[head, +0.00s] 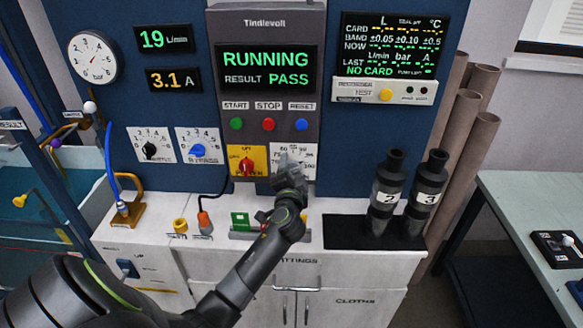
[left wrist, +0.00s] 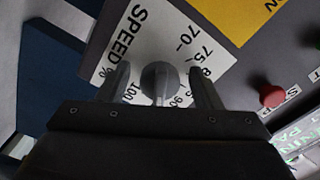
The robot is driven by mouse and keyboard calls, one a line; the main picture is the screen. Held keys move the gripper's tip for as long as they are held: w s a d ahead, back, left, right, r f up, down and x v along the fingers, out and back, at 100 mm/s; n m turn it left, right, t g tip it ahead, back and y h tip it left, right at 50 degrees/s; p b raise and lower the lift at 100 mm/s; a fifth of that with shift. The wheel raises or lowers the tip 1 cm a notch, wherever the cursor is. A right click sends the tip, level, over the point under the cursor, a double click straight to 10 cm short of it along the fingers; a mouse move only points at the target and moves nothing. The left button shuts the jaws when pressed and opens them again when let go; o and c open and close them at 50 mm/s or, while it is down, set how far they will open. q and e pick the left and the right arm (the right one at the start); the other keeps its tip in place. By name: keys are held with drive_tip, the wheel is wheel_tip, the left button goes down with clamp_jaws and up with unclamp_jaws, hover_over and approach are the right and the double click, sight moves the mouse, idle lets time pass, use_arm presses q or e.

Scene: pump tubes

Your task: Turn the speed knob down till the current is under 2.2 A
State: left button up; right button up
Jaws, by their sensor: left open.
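The speed knob (left wrist: 160,82) is a grey round knob on a white dial plate marked SPEED %, with numbers such as 70, 75 and 100. My left gripper (left wrist: 163,88) is open, with one finger on each side of the knob; I cannot tell whether they touch it. In the head view my left gripper (head: 290,172) covers the knob and part of the speed dial plate (head: 297,151). The current display (head: 173,80) reads 3.1 A in orange. My right gripper is not in view.
The yellow plate with a red power switch (head: 246,163) is just left of the speed dial. Start, stop (head: 268,124) and reset buttons sit above. Two black tubes marked 2 (head: 387,195) and 3 (head: 428,185) stand on a black mat (head: 343,232) to the right.

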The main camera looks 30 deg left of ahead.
use_arm(q)
drive_tip(key=shift+r, duration=0.1)
drive_tip(key=shift+c, duration=0.2)
drive_tip(key=shift+s+d, duration=0.1)
drive_tip(key=shift+c, duration=1.2)
drive_tip(key=c, duration=0.7)
drive_tip(key=shift+f+n+b, duration=0.25)
drive_tip(key=shift+n+b, duration=0.35)
drive_tip(key=shift+b, duration=0.35)
drive_tip(key=shift+n+b, duration=0.6)
drive_tip(key=shift+b, duration=0.2)
drive_tip(key=shift+n+b, duration=0.95)
drive_tip(key=shift+n, duration=0.05)
drive_tip(key=shift+n+b, duration=0.6)
drive_tip(key=shift+n, duration=0.1)
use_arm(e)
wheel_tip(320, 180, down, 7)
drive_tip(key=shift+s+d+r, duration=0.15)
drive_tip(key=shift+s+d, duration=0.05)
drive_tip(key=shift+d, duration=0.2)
